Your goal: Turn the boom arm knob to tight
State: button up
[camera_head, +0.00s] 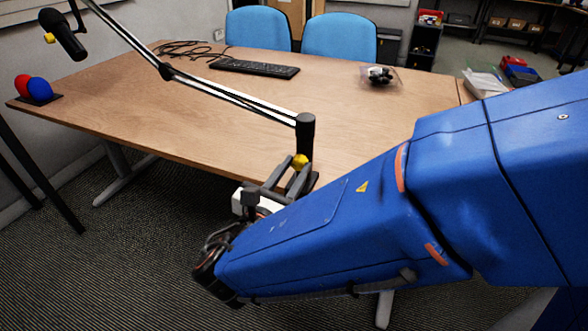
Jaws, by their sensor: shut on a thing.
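The boom arm (235,93) rises from a black upright post (306,135) at the table's near edge and slants up to the left. A yellow knob (300,161) sits low on the post. My gripper (296,167) is at the post, its grey fingers on either side of the yellow knob and shut on it. The fingers partly hide the knob, and I cannot read any tight or loose marking. A black microphone (66,38) with a second small yellow knob (50,38) hangs from the boom's far end at the upper left.
A wooden table (200,120) fills the middle. A black keyboard (254,68), loose cables (186,48) and a clear bin (380,78) of dark items lie at the back. Red and blue balls (35,88) stand at the left corner. Two blue chairs (340,38) are behind.

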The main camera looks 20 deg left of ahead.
jog(key=m, duration=0.8)
jog(key=shift+d, duration=0.1)
jog(key=m, duration=0.4)
jog(key=shift+f, duration=0.15)
jog(key=shift+m, duration=2.1)
jog(key=shift+f, duration=0.1)
jog(key=o, duration=1)
jog(key=shift+o, duration=0.2)
jog(key=shift+s, duration=0.1)
jog(key=s+a, duration=0.1)
jog(key=s, duration=1.6)
jog(key=shift+a, duration=0.15)
jog(key=shift+s, duration=0.2)
